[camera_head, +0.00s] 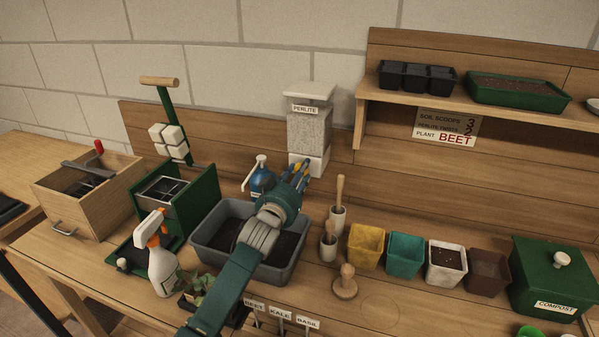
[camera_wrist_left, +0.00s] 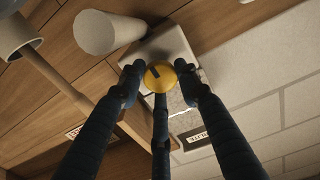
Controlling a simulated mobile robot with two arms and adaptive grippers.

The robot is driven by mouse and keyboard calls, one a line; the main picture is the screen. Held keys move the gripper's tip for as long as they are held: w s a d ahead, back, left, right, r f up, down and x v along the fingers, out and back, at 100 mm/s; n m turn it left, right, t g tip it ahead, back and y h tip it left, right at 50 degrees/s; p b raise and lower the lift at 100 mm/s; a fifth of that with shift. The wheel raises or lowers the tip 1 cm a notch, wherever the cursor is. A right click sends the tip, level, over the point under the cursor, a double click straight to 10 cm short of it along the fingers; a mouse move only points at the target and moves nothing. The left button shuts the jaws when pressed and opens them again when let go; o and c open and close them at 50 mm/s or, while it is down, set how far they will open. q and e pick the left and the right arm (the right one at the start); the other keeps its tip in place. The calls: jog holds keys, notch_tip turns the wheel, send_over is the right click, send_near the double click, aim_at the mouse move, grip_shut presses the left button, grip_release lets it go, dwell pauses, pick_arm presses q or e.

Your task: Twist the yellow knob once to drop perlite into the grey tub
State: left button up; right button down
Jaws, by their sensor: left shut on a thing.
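The perlite dispenser (camera_head: 309,130), a clear box of white grains with a white lid and base, stands against the back board. My left gripper (camera_head: 298,173) reaches its base. In the left wrist view the round yellow knob (camera_wrist_left: 159,76) sits between the fingertips of my left gripper (camera_wrist_left: 162,84), which are shut around it. A dark slot mark on the knob points down and slightly left. The fingers hide the knob in the head view. The grey tub (camera_head: 213,249) holds dark soil and stands below my left arm. My right gripper is in neither view.
A blue pump bottle (camera_head: 262,178) stands just left of my gripper. A pestle-like tool in a white cup (camera_head: 338,218) stands to the right. Coloured pots, including a yellow pot (camera_head: 366,246), line the bench. A spray bottle (camera_head: 160,262) stands at the left.

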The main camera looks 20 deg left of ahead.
pick_arm(q)
jog(key=shift+r+m, duration=0.3)
jog(key=shift+m, duration=0.1)
jog(key=shift+r+m, duration=0.1)
jog(key=shift+m, duration=0.6)
jog(key=m+p, duration=0.1)
jog(key=m, duration=1)
jog(key=shift+d+m, duration=0.1)
jog(key=shift+m, duration=0.2)
jog(key=shift+d+f+m+p, duration=0.1)
jog(key=shift+m+p, duration=0.1)
jog(key=shift+m, duration=0.8)
jog(key=shift+f+m+p, duration=0.1)
jog(key=shift+m+p, duration=0.05)
jog(key=shift+m, duration=0.85)
jog(key=shift+d+f, duration=0.1)
jog(key=shift+f, duration=0.05)
